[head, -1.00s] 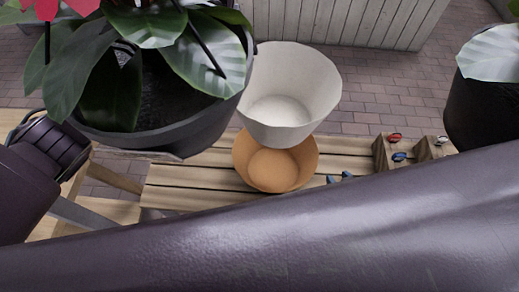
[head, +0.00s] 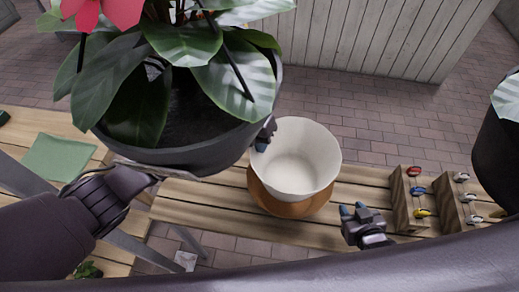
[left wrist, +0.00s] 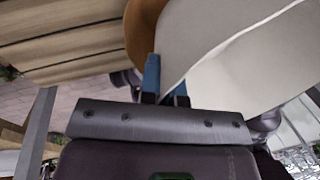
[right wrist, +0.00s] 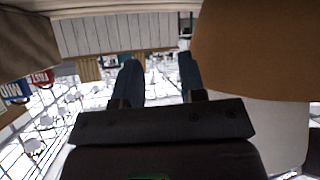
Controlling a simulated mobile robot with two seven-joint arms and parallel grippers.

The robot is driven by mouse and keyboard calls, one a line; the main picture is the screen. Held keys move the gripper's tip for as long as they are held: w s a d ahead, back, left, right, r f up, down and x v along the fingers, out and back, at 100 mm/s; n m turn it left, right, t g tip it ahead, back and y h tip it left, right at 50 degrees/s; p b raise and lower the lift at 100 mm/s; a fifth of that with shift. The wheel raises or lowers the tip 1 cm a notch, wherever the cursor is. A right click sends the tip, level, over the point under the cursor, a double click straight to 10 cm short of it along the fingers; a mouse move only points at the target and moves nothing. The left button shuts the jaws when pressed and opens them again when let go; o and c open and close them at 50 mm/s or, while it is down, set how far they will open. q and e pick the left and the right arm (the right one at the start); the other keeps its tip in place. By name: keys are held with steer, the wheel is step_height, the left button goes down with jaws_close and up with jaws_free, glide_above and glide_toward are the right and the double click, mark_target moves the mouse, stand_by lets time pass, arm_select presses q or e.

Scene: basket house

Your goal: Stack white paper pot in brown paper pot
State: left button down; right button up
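The white paper pot (head: 305,165) sits over the brown paper pot (head: 290,207) on the slatted wooden bench in the head view. Its lower part is hidden inside the brown pot; I cannot tell how deep it sits. My left gripper (head: 265,138) is at the white pot's left rim, largely behind the plant. In the left wrist view, the left fingers (left wrist: 167,83) are close together with the white wall (left wrist: 225,50) between them. My right gripper (head: 354,212) is right of the brown pot. Its fingers (right wrist: 160,82) are apart and empty, beside the brown wall (right wrist: 255,50).
A large potted plant (head: 180,130) stands close by my left arm. Wooden blocks with colored clips (head: 410,200) are on the bench's right. A dark pot (head: 497,140) is at the right edge. A green cloth (head: 58,157) lies at left.

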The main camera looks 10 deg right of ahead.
steer(key=shift+s+f, duration=0.1)
steer(key=shift+f, duration=0.1)
steer(key=shift+s+f, duration=0.1)
steer(key=shift+s, duration=0.05)
arm_select(q)
steer(key=x, duration=0.3)
steer(key=shift+w+a+f, duration=0.2)
steer(key=shift+a+f, duration=0.05)
steer(key=shift+a, duration=0.05)
arm_select(e)
steer(key=shift+s, duration=0.2)
arm_select(q)
steer(key=shift+f, duration=0.1)
arm_select(e)
steer(key=shift+f, duration=0.15)
arm_select(q)
steer(key=shift+f+b, duration=0.3)
arm_select(e)
steer(key=shift+f, duration=0.1)
arm_select(q)
steer(key=shift+f, duration=0.2)
arm_select(e)
steer(key=shift+w, duration=0.35)
arm_select(q)
steer(key=c, duration=1.4)
jaws_free()
steer(key=shift+o, duration=0.4)
arm_select(e)
steer(key=shift+s, duration=0.15)
